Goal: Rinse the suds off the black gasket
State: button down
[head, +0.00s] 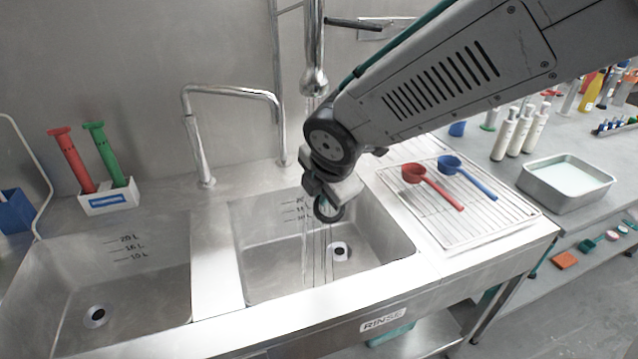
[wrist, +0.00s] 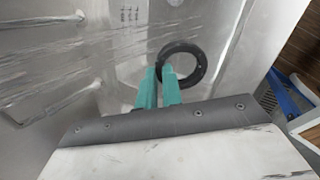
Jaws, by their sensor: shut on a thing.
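The black gasket (head: 329,208) is a ring held above the right-hand sink basin, the one by the RINSE label. It also shows in the wrist view (wrist: 202,67), at the tips of the teal fingers. My gripper (wrist: 165,76) is shut on the gasket's near-left edge. Thin streams of water (head: 313,250) fall from the tall tap (head: 314,75) into the basin, close to the gasket. The wrist view shows water streaks at the left. I cannot tell whether the water touches the gasket. A few pale specks show on the ring.
The rinse basin (head: 270,262) has a drain at its bottom. Another basin (head: 150,285) lies left. A wire rack (head: 470,222) right of the sink bears a red scoop (head: 432,186) and a blue scoop (head: 467,177). A metal tray (head: 566,184) stands beyond it.

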jog(key=shift+s, duration=0.1)
dwell(0.3)
jog(key=s+r, duration=0.4)
jog(key=shift+s+d, duration=0.4)
jog(key=shift+d, duration=0.05)
jog(key=shift+d, duration=0.1)
dwell(0.5)
